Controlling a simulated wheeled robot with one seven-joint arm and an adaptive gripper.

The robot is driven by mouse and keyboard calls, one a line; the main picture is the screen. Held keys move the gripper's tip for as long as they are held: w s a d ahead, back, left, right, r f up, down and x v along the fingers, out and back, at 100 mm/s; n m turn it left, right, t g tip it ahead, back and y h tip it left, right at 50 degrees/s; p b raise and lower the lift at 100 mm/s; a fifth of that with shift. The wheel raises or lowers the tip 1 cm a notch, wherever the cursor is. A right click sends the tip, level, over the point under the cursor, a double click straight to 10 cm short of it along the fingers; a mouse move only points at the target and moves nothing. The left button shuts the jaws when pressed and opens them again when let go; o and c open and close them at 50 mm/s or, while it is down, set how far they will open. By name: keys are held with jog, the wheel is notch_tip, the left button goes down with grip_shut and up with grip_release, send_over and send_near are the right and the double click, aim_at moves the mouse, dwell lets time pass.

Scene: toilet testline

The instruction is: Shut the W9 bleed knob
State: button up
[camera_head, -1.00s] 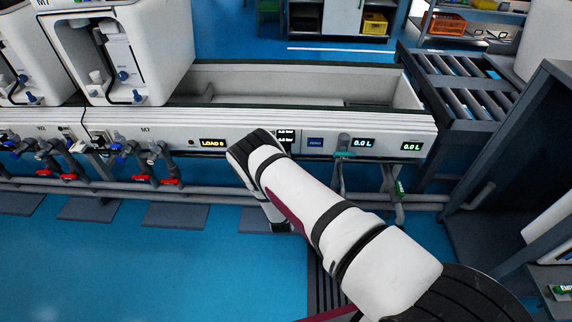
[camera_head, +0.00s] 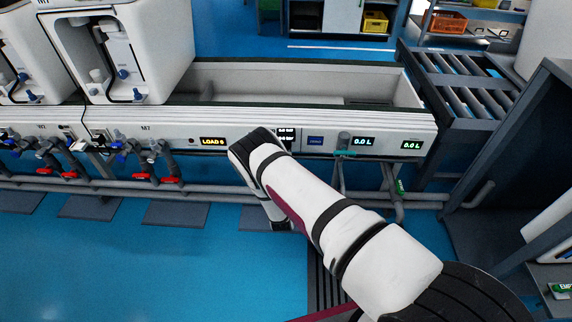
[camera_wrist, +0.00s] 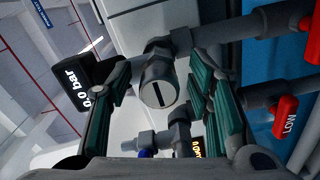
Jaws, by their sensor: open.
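A round grey knob (camera_wrist: 157,86) with a dark slot across its face shows in the wrist view, on a grey pipe fitting. No W9 label is readable on it. My gripper (camera_wrist: 159,98) is open, with one green ribbed finger on the left of the knob and a pair of ribbed pads on the right. The knob appears between the fingers; I cannot tell how deep it sits or whether they touch it. In the head view my arm hides the gripper and the knob at the front of the bench.
A black gauge reading 0.0 bar (camera_wrist: 84,82) is close to the left finger. Red valve handles (camera_wrist: 286,117) and grey pipes (camera_wrist: 262,94) crowd the right. Blue floor (camera_head: 130,265) is clear at left.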

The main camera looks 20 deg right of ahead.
jog(key=v, duration=1.2)
